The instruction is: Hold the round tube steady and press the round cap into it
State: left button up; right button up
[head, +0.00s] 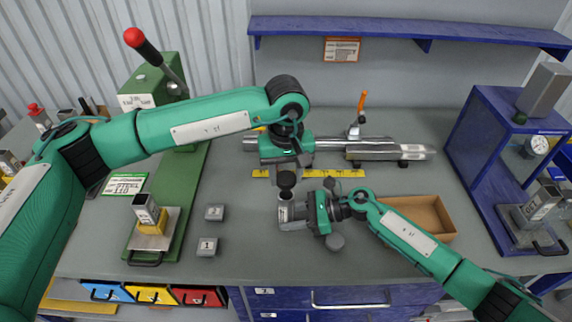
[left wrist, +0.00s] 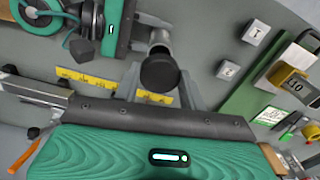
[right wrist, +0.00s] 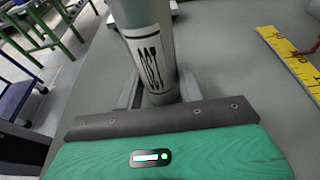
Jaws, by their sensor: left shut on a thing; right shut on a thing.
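The round tube (head: 285,212) is a grey cylinder with a printed label, upright above the table's middle. It fills the right wrist view (right wrist: 150,48). My right gripper (head: 297,215) is shut on it from the right. The round cap (head: 287,178) is black, with a round face in the left wrist view (left wrist: 160,73). My left gripper (head: 287,168) points down and is shut on the cap, over the tube's top end. The cap looks roughly in line with the tube. I cannot tell whether they touch, since the tube's mouth is partly hidden.
Grey numbered blocks (head: 208,246) lie left of the tube. A green lever press (head: 190,190) stands at left, a blue frame with a dial (head: 482,130) at right. An open cardboard tray (head: 448,228) lies behind my right forearm. A metal rail (head: 345,143) lies at the back.

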aim_at(286, 177)
pick_arm(q)
jog(key=shift+f, duration=0.9)
jog(key=shift+m, duration=0.4)
jog(key=shift+f, duration=0.85)
dwell(0.6)
jog(key=shift+r, duration=0.1)
jog(key=shift+r, duration=0.55)
dwell(0.4)
jog(key=shift+f, duration=0.6)
dwell(0.8)
